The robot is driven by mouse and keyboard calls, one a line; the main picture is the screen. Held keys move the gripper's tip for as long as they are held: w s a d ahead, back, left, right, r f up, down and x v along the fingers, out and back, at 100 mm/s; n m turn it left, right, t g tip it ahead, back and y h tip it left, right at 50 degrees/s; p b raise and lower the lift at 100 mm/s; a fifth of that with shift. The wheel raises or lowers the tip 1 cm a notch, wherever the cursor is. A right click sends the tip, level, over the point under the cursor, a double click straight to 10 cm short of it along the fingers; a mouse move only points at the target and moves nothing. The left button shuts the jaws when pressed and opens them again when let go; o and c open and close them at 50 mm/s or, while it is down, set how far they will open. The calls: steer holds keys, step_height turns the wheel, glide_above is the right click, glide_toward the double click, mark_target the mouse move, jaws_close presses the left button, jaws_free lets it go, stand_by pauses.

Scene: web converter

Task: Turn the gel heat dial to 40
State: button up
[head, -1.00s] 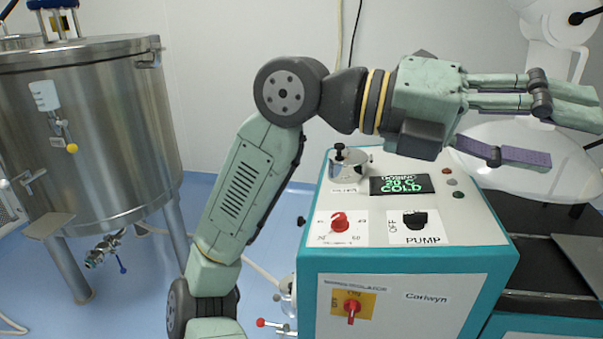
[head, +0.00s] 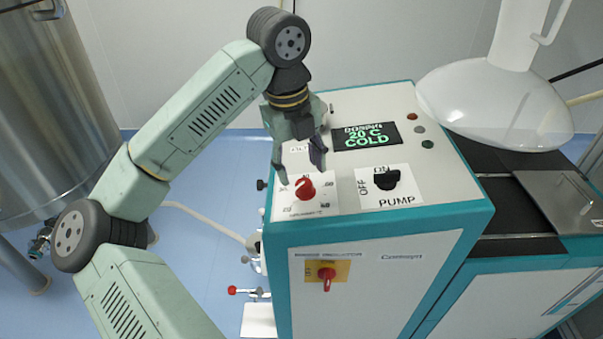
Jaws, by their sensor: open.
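The gel heat dial is a red knob (head: 305,189) on a white scale plate (head: 322,205) at the front left of the machine's top panel. Part of its scale is too small to read or hidden. The display (head: 366,136) behind it reads "DOSING 20 C COLD". My gripper (head: 302,174) points down over the panel, with its fingers apart and empty. Its fingertips are just above and behind the red knob in the picture; I cannot tell whether they touch it.
A black pump switch (head: 387,179) stands right of the dial. A red switch on a yellow plate (head: 327,274) is on the front face. A clear funnel (head: 495,105) hangs at the right. A steel tank (head: 60,110) stands at the left.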

mark_target(303, 183)
steer(key=shift+w+d+f+p, duration=0.1)
steer(key=shift+d+f+p, duration=0.05)
steer(key=shift+f, duration=0.8)
steer(key=shift+w+d+f+p, duration=0.1)
steer(key=shift+f+p, duration=0.05)
steer(key=shift+f, duration=0.8)
steer(key=shift+c, duration=0.5)
steer(key=c, duration=1)
